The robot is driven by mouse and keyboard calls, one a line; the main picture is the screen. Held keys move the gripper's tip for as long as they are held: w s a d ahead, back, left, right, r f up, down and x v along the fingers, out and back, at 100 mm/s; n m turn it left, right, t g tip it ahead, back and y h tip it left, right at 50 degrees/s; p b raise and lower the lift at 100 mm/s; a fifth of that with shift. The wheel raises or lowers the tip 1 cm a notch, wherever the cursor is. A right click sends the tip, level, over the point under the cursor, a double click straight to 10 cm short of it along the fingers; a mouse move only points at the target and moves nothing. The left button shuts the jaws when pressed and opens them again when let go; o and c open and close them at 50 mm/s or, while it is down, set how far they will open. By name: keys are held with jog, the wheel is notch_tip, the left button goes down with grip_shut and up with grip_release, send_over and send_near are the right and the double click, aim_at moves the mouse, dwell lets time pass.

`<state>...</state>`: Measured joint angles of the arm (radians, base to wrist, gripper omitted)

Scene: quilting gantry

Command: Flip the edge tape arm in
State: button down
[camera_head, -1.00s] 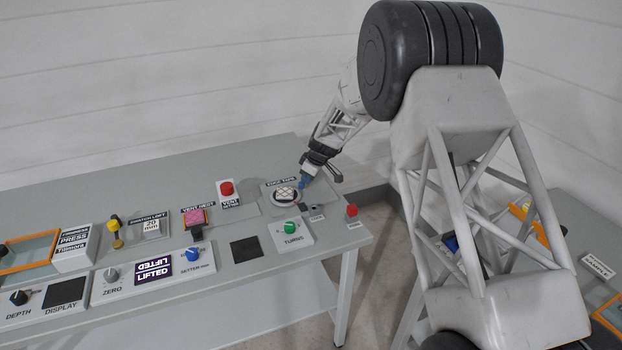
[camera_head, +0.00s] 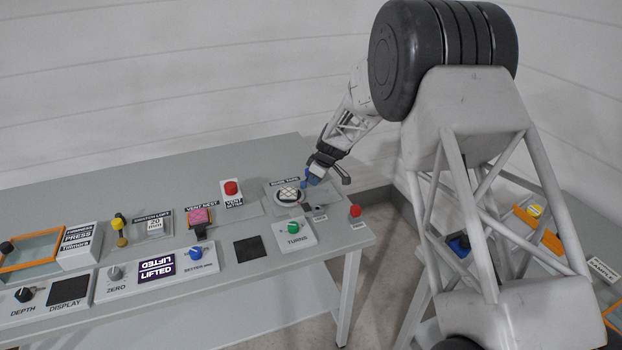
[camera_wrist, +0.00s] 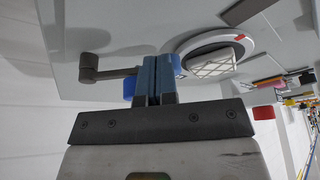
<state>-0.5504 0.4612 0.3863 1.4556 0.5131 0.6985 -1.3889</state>
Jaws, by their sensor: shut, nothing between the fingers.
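The edge tape station is a round white ring (camera_head: 275,203) with a quilted patch (camera_head: 289,194) in it, at the table's far right; the ring (camera_wrist: 252,45) also shows in the wrist view. A dark grey bar with a round post, seemingly the edge tape arm (camera_wrist: 106,73), lies left of my fingers in the wrist view. Blue parts show on both sides of the fingers; whether they belong to this arm I cannot tell. My gripper (camera_wrist: 154,80) is shut and empty, close beside the bar; contact is unclear. In the head view my gripper (camera_head: 312,180) is just right of the patch.
A red button (camera_head: 355,211) stands at the table's right corner. A green knob (camera_head: 293,227) is in front of the station, and another red button (camera_head: 231,188) is left of it. Behind the table is a bare white wall.

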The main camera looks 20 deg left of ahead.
jog(key=shift+d, duration=1.25)
jog(key=v, duration=1)
jog(key=shift+s, duration=0.15)
jog(key=shift+r, duration=0.1)
jog(key=s+d+r+m+t+h, duration=0.1)
jog(key=s+d+r+m, duration=0.2)
jog(key=s+d+r, duration=0.5)
jog(key=s+d+r+m, duration=0.3)
jog(key=s+d+r, duration=0.15)
jog(key=d, duration=0.75)
jog(key=s+d+r+m+t+h, duration=0.1)
jog(key=s+d+r+m, duration=0.2)
jog(key=s+d+r, duration=0.55)
jog(key=s+d+f+m+h, duration=0.1)
jog(key=s+d+m, duration=0.3)
jog(key=s+d, duration=0.6)
jog(key=s+d+f+m+h, duration=0.1)
jog(key=s+d+m, duration=0.4)
jog(key=s+d, duration=0.6)
jog(key=s+f, duration=0.1)
jog(key=s, duration=0.6)
jog(key=shift+s+f+t, duration=0.2)
jog(key=shift+s+t, duration=0.1)
jog(key=shift+s, duration=0.05)
